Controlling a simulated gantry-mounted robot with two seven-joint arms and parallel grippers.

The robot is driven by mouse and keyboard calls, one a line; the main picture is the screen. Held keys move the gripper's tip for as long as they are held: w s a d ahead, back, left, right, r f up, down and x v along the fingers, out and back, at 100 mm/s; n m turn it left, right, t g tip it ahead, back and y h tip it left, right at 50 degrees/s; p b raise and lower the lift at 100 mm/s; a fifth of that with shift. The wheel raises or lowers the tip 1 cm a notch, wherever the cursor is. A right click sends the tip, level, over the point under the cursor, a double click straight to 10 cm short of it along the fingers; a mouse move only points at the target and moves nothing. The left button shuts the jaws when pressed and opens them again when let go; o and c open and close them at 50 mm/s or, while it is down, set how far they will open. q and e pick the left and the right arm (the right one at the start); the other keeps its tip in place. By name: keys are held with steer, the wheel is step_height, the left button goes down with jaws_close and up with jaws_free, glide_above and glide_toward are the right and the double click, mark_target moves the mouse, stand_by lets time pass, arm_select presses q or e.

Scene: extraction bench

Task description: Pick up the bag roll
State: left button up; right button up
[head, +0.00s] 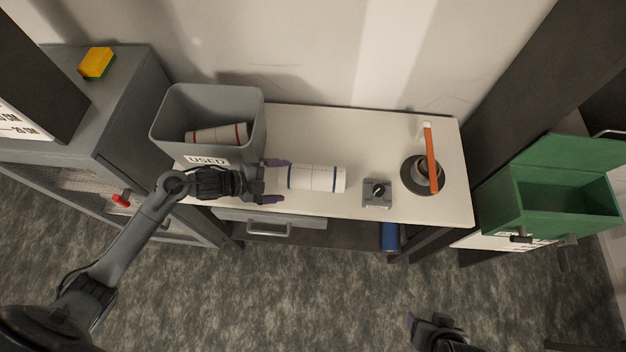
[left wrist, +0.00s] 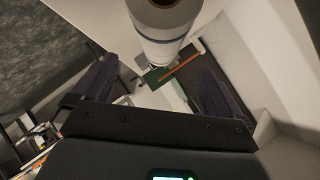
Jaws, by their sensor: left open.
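A white roll with dark blue bands, the bag roll (head: 316,178), lies on its side on the pale bench top (head: 300,125). My left gripper (head: 279,181) is open just left of the roll's near end, its fingers pointing right towards it. Nothing is held between the fingers. In the left wrist view the roll (left wrist: 165,38) shows at the top centre, end hole facing the camera, between the lines of the two spread fingers (left wrist: 158,85). My right gripper (head: 430,322) is at the bottom edge of the head view, away from the bench; its jaws are unclear.
A grey bin (head: 258,110) marked USED holds a red-banded roll (head: 218,134), close behind my left gripper. A small grey knob box (head: 377,193) and a dark round holder with an orange stick (head: 432,160) stand to the right. A green bin (head: 500,208) is at far right.

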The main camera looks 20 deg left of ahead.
mark_target(301, 180)
arm_select(q)
steer(key=shift+p+x, duration=0.35)
steer(key=shift+x, duration=4.45)
steer(key=c, duration=1.1)
